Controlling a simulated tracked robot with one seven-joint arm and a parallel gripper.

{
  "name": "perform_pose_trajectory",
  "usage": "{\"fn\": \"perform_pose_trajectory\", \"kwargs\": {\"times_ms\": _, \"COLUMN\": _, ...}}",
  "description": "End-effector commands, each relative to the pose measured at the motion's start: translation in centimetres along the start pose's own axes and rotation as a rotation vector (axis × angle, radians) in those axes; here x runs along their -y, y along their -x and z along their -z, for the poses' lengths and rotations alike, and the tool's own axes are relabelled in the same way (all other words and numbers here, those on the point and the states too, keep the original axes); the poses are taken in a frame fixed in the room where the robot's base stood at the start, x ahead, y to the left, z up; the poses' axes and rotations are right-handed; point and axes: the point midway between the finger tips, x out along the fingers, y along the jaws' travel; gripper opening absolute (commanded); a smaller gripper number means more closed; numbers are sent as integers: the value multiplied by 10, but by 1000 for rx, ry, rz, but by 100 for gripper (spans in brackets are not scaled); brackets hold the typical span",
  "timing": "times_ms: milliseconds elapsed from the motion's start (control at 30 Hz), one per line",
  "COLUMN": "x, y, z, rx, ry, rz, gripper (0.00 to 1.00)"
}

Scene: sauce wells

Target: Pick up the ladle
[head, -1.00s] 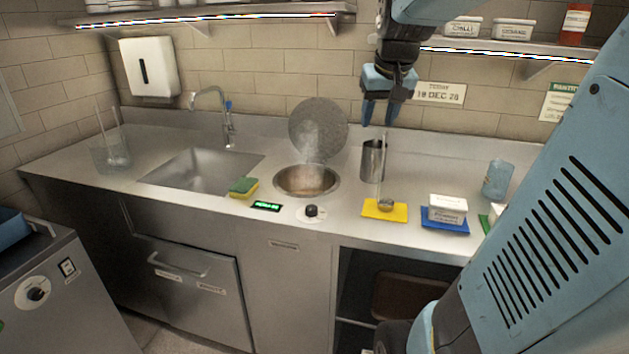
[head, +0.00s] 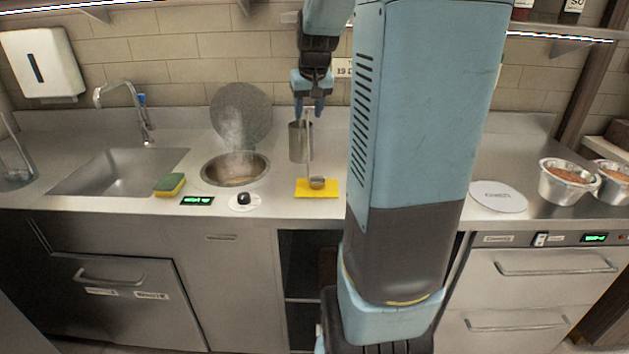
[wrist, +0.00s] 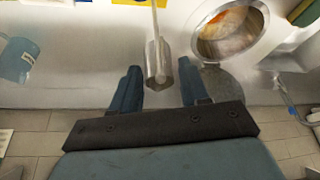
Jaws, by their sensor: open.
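The ladle (head: 317,182) stands with its bowl on a yellow mat (head: 332,190) and its thin handle rising upright. My gripper (head: 309,112) is open, pointing down over the top end of the handle. In the wrist view the handle (wrist: 154,18) runs down from the top edge toward the space between the fingers of my gripper (wrist: 159,68). Whether the handle's tip lies between the fingers I cannot tell. A metal cylinder (head: 297,145) stands just behind the handle; it also shows between the fingers in the wrist view (wrist: 158,58).
A steaming round well (head: 235,170) with its lid (head: 240,115) leaning behind is to the left. A sponge (head: 170,184) and the sink (head: 120,172) lie further left. My arm hides the counter to the right.

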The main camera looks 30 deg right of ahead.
Motion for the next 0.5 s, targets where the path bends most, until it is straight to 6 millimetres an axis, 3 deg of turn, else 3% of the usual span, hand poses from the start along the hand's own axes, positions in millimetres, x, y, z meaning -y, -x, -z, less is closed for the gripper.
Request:
{"fn": "perform_pose_trajectory", "kwargs": {"times_ms": 233, "x": 0, "y": -15, "z": 0, "rx": 1, "ry": -1, "rz": 0, "gripper": 45}}
{"fn": "perform_pose_trajectory", "kwargs": {"times_ms": 500, "x": -1, "y": -50, "z": 0, "rx": 1, "ry": -1, "rz": -1, "gripper": 45}}
